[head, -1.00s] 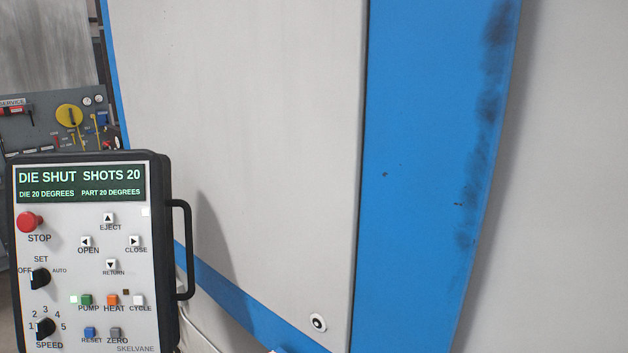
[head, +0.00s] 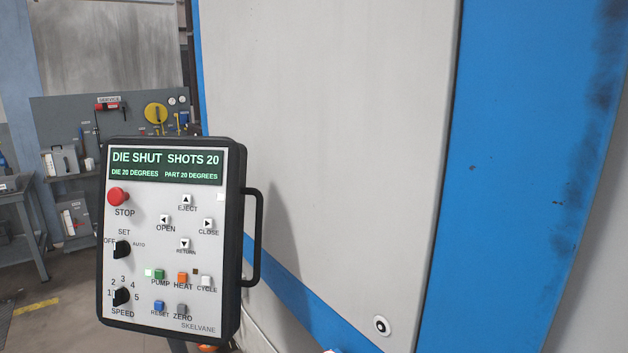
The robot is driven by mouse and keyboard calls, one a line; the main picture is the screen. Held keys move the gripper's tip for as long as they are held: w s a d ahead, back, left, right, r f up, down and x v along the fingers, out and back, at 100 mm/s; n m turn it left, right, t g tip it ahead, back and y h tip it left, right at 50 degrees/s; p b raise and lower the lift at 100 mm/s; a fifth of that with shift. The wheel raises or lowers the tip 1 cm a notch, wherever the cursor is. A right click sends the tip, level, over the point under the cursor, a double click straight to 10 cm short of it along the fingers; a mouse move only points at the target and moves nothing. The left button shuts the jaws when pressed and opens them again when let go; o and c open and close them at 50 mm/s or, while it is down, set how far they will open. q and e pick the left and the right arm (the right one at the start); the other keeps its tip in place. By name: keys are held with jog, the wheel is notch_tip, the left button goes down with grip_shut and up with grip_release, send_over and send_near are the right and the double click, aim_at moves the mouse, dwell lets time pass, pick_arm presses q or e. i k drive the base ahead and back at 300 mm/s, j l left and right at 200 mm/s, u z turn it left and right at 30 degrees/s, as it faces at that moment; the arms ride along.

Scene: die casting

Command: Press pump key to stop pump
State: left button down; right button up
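The control pendant (head: 212,318) stands at the left-centre of the head view, upright and slightly tilted. Its green pump key (head: 159,274) is at the lower middle of the panel, with a small pale-lit lamp (head: 148,273) just left of it. The display (head: 165,166) reads DIE SHUT, SHOTS 20, DIE 20 DEGREES, PART 20 DEGREES. The orange heat key (head: 182,278) and white cycle key (head: 206,281) are to the right of the pump key. Neither of my grippers can be made out in the view.
A large white and blue machine housing (head: 330,150) fills the right side, close behind the pendant. A black handle (head: 259,238) sticks out from the pendant's right side. A service tool board (head: 60,115) and a grey bench (head: 25,215) stand behind at left.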

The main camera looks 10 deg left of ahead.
aim_at(159, 273)
jog(key=j+u, duration=0.1)
jog(key=u, duration=0.65)
jog(key=j+u, duration=0.15)
jog(key=u, duration=0.25)
